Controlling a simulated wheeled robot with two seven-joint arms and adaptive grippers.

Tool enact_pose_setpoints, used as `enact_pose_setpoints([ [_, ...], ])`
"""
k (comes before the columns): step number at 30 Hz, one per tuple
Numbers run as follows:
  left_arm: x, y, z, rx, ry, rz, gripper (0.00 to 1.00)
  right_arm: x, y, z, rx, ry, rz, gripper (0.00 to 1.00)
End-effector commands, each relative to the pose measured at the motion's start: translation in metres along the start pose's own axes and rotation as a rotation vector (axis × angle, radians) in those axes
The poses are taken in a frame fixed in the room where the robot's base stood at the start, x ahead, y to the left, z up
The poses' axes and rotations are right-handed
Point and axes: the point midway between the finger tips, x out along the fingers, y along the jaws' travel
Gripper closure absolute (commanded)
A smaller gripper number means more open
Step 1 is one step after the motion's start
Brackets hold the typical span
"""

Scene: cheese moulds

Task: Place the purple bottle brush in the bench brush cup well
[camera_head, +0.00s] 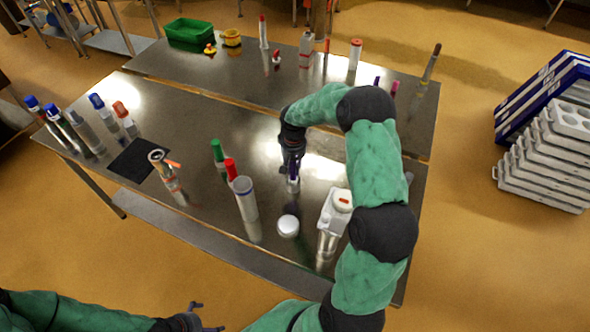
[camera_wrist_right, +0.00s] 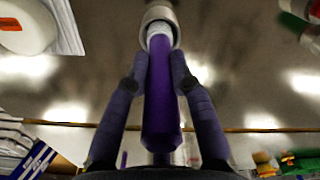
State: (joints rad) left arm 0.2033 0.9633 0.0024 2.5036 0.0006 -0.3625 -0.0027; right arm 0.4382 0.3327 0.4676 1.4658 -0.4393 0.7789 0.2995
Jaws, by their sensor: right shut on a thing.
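The purple bottle brush (camera_wrist_right: 162,100) is between the fingers of my right gripper (camera_wrist_right: 162,75), which is shut on its purple handle. In the wrist view a white part of the brush (camera_wrist_right: 160,32) meets a pale grey round cup (camera_wrist_right: 161,12), probably the bench brush cup well. The brush end seems to be inside or at its rim; I cannot tell how deep. In the head view my right gripper (camera_head: 292,165) points down over the near steel bench, hiding most of the brush. My left gripper (camera_head: 200,318) is empty at the bottom edge, fingers apart.
Green-capped (camera_head: 218,154) and several other bottles stand left. A black mat (camera_head: 133,160) lies there. Stacked grey moulds (camera_head: 545,160) are right.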

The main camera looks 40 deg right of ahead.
Motion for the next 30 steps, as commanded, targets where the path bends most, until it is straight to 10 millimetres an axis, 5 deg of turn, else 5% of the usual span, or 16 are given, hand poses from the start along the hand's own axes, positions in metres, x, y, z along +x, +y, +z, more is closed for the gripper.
enact_pose_setpoints([
  [4, 0.014, -0.005, 0.0, 0.001, 0.0, 0.0, 0.0, 0.028, 0.002, 0.003, 0.003, -0.003, 0.0, 1.0],
  [17, 0.016, -0.006, -0.001, 0.001, 0.0, 0.0, 0.0, 0.032, 0.003, 0.003, 0.004, -0.001, 0.0, 1.0],
  [18, 0.015, -0.005, -0.001, 0.001, 0.0, 0.0, 0.0, 0.032, 0.003, 0.003, 0.003, -0.001, 0.0, 0.65],
  [20, 0.015, -0.005, -0.001, 0.001, 0.0, 0.0, 0.0, 0.031, 0.003, 0.003, 0.003, -0.001, 0.0, 0.53],
  [30, 0.014, -0.005, -0.001, 0.001, 0.0, 0.0, 0.0, 0.03, 0.003, 0.003, 0.003, -0.001, 0.0, 0.53],
])
